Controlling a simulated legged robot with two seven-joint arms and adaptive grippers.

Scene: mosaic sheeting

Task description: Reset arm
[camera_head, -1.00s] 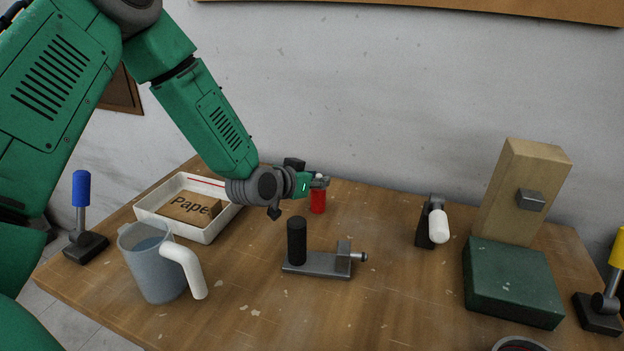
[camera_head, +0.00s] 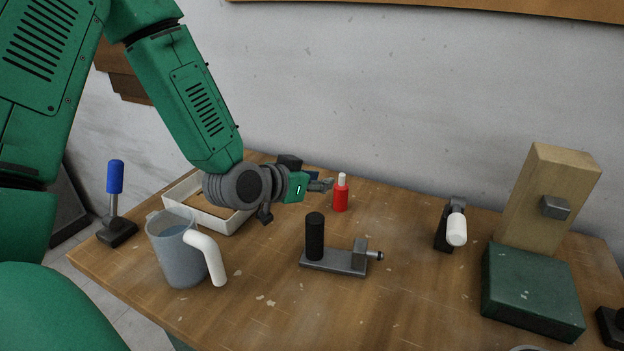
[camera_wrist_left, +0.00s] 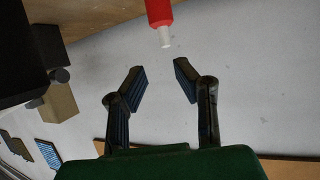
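My left gripper (camera_head: 320,185) hangs above the back left of the wooden table, just left of a red bottle with a white tip (camera_head: 341,194). In the left wrist view its two fingers (camera_wrist_left: 159,82) are apart with nothing between them. The red bottle (camera_wrist_left: 158,12) shows beyond the fingertips at the top of that view, apart from them. The bottle stands upright on the table. My right gripper is in neither view.
A white tray (camera_head: 222,221) lies behind a grey pitcher (camera_head: 174,262). A black-handled clamp (camera_head: 335,259) stands mid-table, a white-handled one (camera_head: 455,229) at right. A green block (camera_head: 530,290) and wooden post (camera_head: 538,200) are far right, a blue-handled lever (camera_head: 115,178) left.

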